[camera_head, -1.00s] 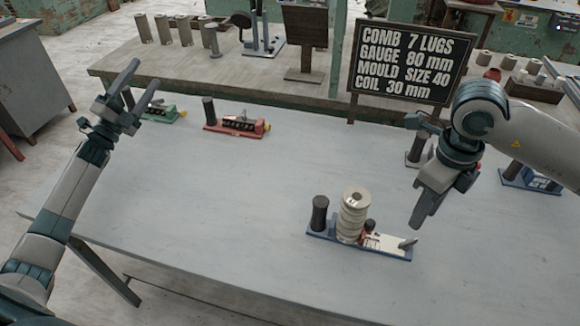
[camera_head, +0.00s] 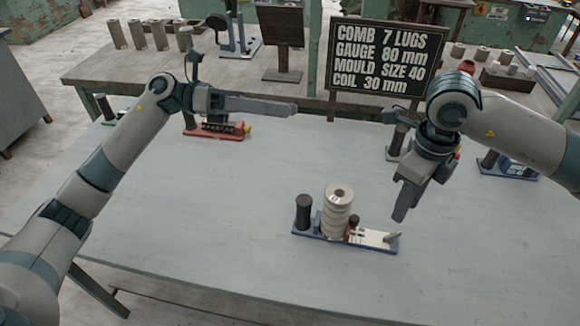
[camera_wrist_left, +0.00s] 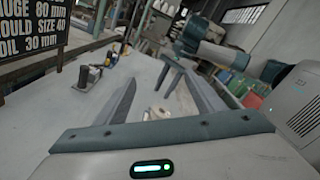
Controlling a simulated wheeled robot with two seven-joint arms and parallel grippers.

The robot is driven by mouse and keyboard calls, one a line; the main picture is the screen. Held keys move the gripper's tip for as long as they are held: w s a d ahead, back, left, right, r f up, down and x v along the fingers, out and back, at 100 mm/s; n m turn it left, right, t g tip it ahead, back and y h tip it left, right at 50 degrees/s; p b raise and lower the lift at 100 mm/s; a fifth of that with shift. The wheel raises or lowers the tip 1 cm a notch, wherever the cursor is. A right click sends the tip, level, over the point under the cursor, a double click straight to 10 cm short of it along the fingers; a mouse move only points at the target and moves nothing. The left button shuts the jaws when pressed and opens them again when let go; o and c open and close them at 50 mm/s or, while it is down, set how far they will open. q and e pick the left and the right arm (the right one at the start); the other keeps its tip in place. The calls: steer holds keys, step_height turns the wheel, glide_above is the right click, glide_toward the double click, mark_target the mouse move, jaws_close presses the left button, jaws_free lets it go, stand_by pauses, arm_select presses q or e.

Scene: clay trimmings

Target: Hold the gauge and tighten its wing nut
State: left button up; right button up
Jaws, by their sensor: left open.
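A blue-based tool (camera_head: 345,240), which I take to be the gauge, lies on the grey table. It carries a black upright cylinder (camera_head: 303,213), a stack of pale rings (camera_head: 338,210), a small dark-topped red part (camera_head: 352,228) and a white plate with a grey lever at its right end. I cannot make out a wing nut for certain. My left gripper (camera_head: 290,108) is open and empty, high above the table behind the tool. The ring stack shows low between its fingers in the left wrist view (camera_wrist_left: 157,113). My right gripper (camera_head: 402,208) points down, empty, just above the tool's right end; its fingers look apart in the left wrist view.
A red-based tool (camera_head: 216,130) and a partly hidden green one stand at the back left. Another blue tool (camera_head: 508,165) is at the right. A sign (camera_head: 386,62) reading "GAUGE 80 mm" stands at the back edge. The table's front and left are clear.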

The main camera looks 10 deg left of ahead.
mark_target(318, 222)
arm_select(q)
steer(key=s+d+f+m+y, duration=0.4)
steer(key=s+f+m+y, duration=0.2)
steer(key=f+y, duration=0.3)
steer(key=m+y, duration=0.1)
steer(key=y, duration=0.3)
steer(key=shift+s+f+g, duration=0.15)
steer(key=shift+f+g, duration=0.05)
steer(key=shift+g, duration=0.1)
steer(key=shift+d+f, duration=0.1)
steer(key=shift+f, duration=0.05)
steer(key=x, duration=1.7)
steer(key=c, duration=1.5)
